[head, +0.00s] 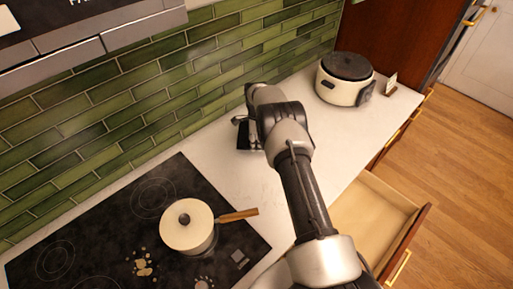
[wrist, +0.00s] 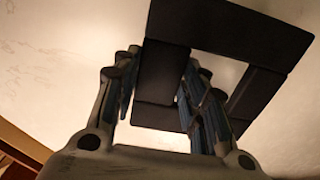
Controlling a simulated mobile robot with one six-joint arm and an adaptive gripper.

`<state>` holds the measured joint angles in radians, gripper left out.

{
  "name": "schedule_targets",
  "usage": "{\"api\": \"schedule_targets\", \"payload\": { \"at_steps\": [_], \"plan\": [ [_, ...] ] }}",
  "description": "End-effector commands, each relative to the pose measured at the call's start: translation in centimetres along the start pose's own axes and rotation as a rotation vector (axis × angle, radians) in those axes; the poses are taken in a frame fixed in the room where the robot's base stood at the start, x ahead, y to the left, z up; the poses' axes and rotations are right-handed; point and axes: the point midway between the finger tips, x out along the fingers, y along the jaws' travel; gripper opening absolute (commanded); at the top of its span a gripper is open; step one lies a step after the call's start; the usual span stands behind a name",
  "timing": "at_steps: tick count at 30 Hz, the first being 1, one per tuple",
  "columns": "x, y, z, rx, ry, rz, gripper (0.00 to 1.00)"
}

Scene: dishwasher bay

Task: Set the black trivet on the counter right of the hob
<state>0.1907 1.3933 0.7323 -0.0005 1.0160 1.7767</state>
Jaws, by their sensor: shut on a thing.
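The black trivet (wrist: 230,30) is a frame of flat dark bars with open gaps, seen close up in the wrist view. My gripper (wrist: 162,78) is shut on one of its bars, with a finger on each side. In the head view the trivet (head: 242,134) is mostly hidden by my gripper and arm, over the white counter (head: 222,172) right of the black hob (head: 90,225) and near the tiled wall. I cannot tell whether it touches the counter.
A cream pot (head: 187,227) with a wooden handle pointing right stands on the hob. A cream cooker with a dark lid (head: 345,80) and a small card (head: 391,84) stand at the counter's far end. A drawer (head: 375,215) is open below the counter.

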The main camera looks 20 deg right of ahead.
Motion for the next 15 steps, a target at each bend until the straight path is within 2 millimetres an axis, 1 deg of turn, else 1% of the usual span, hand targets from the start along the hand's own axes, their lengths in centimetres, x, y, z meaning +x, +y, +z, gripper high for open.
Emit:
{"api": "schedule_targets", "payload": {
  "at_steps": [3, 10, 15],
  "plan": [
    [0.6, -0.1, 0.0, 0.0, -0.001, -0.003, 0.02],
    [3.7, -0.1, 0.0, 0.0, -0.001, -0.003, 0.02],
    [3.8, -0.2, 0.0, 0.0, -0.001, -0.005, 0.02]
  ]
}}
